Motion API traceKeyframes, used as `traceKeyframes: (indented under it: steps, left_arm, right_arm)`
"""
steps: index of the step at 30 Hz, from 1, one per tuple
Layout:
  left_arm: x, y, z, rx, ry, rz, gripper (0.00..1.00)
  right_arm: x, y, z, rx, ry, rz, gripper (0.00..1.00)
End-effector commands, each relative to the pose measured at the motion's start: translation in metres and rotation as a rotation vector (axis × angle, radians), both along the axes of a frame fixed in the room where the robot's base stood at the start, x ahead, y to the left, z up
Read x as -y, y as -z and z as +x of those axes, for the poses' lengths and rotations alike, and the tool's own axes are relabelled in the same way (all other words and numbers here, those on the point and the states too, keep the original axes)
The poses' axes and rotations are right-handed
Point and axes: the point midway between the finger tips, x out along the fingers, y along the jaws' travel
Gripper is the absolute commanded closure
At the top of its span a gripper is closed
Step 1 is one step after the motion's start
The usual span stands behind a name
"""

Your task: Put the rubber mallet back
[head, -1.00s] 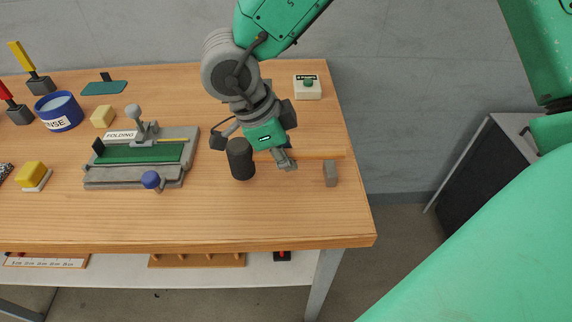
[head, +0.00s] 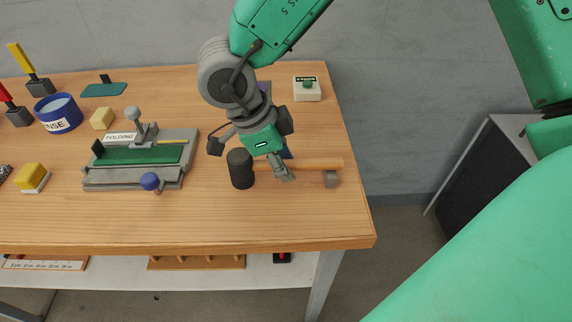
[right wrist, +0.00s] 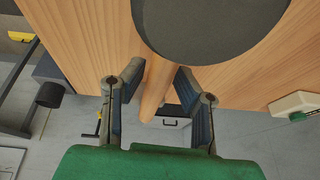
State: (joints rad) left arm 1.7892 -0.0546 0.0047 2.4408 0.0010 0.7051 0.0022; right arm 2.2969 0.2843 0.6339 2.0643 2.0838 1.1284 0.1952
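The rubber mallet has a dark cylindrical head (head: 241,168) and a wooden handle (head: 315,163). My right gripper (head: 285,165) is around the handle, with one finger in front and one behind. In the right wrist view the mallet head (right wrist: 210,25) is close at the top. The handle (right wrist: 157,85) runs between the open fingers (right wrist: 160,78), with narrow gaps beside it. My left gripper is not in view.
A folding jig (head: 140,165) with a blue knob stands left of the mallet. A white box with a green button (head: 307,88) is behind it. The bench's right front corner (head: 345,225) is clear. A rinse bowl (head: 58,113) is at the far left.

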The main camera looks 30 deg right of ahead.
Motion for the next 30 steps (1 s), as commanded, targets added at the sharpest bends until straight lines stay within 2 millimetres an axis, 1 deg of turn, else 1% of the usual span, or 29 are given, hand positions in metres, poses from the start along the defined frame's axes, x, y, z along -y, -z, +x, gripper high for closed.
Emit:
traceKeyframes:
  steps: [1, 9, 12, 15, 20, 30]
  left_arm:
    - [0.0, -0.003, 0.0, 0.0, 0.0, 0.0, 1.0]
    - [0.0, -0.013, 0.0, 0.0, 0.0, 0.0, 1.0]
    - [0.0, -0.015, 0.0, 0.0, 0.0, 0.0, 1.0]
    - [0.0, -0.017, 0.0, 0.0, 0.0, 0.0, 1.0]
    - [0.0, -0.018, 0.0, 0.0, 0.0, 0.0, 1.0]
    - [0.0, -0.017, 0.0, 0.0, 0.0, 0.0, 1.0]
  right_arm:
    - [-0.003, -0.011, 0.002, 0.003, 0.001, 0.0, 0.72]
    - [-0.024, -0.065, 0.011, 0.003, -0.001, 0.002, 0.72]
    - [-0.03, -0.081, 0.013, 0.003, 0.0, 0.001, 0.72]
    - [-0.034, -0.092, 0.015, 0.001, 0.001, 0.001, 0.72]
    - [-0.037, -0.1, 0.016, 0.0, -0.001, 0.0, 0.72]
    - [-0.038, -0.101, 0.016, -0.001, -0.001, 0.001, 0.72]
